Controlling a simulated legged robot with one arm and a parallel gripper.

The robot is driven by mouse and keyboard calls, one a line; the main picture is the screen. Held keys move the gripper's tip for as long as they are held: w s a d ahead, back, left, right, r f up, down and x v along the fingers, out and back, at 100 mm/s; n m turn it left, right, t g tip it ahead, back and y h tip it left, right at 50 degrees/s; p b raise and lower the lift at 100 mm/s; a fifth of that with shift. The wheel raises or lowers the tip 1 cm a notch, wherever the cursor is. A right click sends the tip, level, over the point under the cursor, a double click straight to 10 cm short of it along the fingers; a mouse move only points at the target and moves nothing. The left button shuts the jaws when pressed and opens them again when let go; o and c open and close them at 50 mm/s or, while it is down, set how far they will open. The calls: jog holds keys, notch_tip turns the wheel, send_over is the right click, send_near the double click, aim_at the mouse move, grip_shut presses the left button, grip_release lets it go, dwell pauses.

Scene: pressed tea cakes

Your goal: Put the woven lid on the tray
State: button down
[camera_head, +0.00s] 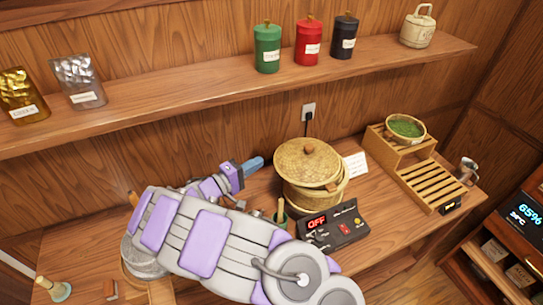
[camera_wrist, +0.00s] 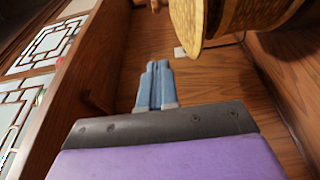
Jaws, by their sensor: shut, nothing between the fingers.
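The round woven lid (camera_head: 300,164) with a wooden knob lies on top of a woven steamer basket (camera_head: 312,199) at the middle of the counter. A slatted wooden tray (camera_head: 432,181) stands to the right; its slats look bare. My gripper (camera_head: 257,163) is just left of the lid, apart from it, with its blue fingers shut and empty. The wrist view also shows the shut fingers (camera_wrist: 158,70), with woven wickerwork (camera_wrist: 240,14) at the upper right, cut by the frame edge. I cannot tell exactly how the lid seats on the basket.
A control box (camera_head: 333,226) reading OFF sits before the basket. A bowl of green leaves (camera_head: 405,126) stands on a raised wooden stand (camera_head: 390,146) behind the tray. A white card (camera_head: 356,164) is right of the lid. The shelf (camera_head: 200,90) with canisters overhangs the back.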

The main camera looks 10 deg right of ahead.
send_near(311, 151)
jog(key=w, duration=0.2)
jog(key=w+d, duration=0.1)
jog(key=w, duration=0.3)
jog(key=shift+w+d, duration=0.2)
jog(key=shift+d, duration=0.15)
jog(key=shift+s+d, duration=0.25)
jog(key=shift+s, duration=0.25)
jog(key=shift+d+b, duration=0.4)
jog(key=shift+d, duration=0.75)
jog(key=shift+s+d+f+b, duration=0.15)
jog(key=shift+s+d+b, duration=0.15)
jog(key=shift+b, duration=0.6)
jog(key=shift+s+d+b, duration=0.25)
jog(key=shift+d+b, duration=0.1)
jog(key=shift+b, duration=0.45)
jog(key=shift+s+d+b, duration=0.15)
jog(key=shift+d+b, duration=0.15)
jog(key=shift+d, duration=0.8)
jog(key=shift+a, duration=0.15)
